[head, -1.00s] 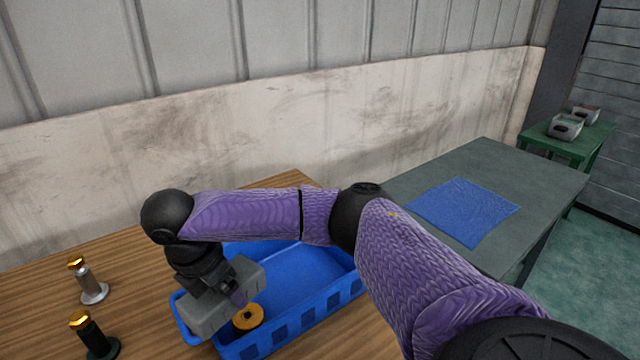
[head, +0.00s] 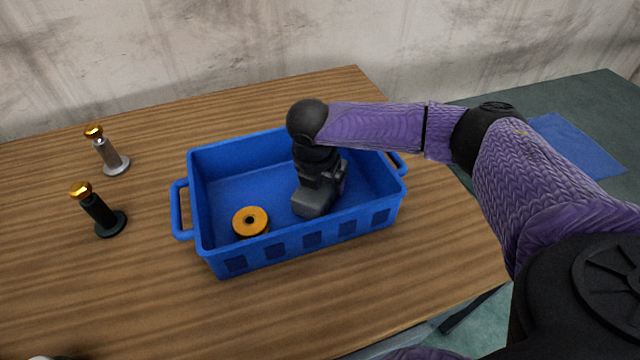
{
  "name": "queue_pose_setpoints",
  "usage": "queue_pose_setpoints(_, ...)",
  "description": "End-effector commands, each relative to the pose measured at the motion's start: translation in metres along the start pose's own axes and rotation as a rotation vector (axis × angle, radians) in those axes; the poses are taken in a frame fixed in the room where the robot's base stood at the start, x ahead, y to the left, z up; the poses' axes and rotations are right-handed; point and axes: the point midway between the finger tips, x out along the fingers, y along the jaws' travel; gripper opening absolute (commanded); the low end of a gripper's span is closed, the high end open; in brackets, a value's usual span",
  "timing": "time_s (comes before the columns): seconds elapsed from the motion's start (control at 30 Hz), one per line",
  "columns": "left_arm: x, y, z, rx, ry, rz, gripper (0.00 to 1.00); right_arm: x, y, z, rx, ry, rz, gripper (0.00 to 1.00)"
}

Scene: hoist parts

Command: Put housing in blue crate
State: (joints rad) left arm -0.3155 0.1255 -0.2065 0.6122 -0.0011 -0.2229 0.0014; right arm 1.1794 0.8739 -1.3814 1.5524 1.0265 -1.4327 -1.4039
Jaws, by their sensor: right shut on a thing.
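The blue crate (head: 300,241) stands on the wooden table, with a handle at each end. My right gripper (head: 322,184) reaches down into the right half of the crate. It is shut on the grey housing (head: 312,201), a blocky part that shows below the gripper, inside the crate walls. The fingertips are largely hidden by the wrist, and I cannot tell whether the housing touches the crate floor. My left gripper is not in view.
An orange-topped round part (head: 250,221) lies in the crate's left front corner. A silver post (head: 111,157) and a black post (head: 102,215), both gold-topped, stand left of the crate. A green-grey table with a blue mat (head: 575,146) is at the right.

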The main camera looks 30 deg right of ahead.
Motion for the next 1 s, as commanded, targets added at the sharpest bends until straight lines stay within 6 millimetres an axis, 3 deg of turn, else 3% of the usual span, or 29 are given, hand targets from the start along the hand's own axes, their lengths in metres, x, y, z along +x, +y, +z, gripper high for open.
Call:
queue_pose_setpoints(0.3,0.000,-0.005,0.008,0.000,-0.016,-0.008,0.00,0.003,0.001,-0.001,0.001,-0.001,0.002,0.36)
queue_pose_setpoints(0.33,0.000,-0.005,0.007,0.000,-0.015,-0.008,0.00,0.003,0.001,-0.001,0.001,-0.001,0.001,0.92)
queue_pose_setpoints(0.37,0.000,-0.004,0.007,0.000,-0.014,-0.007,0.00,0.003,0.001,-0.001,0.001,-0.001,0.002,0.99)
queue_pose_setpoints(0.67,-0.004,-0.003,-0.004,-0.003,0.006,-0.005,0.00,-0.006,0.001,0.001,0.000,-0.001,0.004,1.00)
queue_pose_setpoints(1.0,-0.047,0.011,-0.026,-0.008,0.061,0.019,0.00,-0.099,0.001,0.002,0.002,-0.002,0.006,1.00)
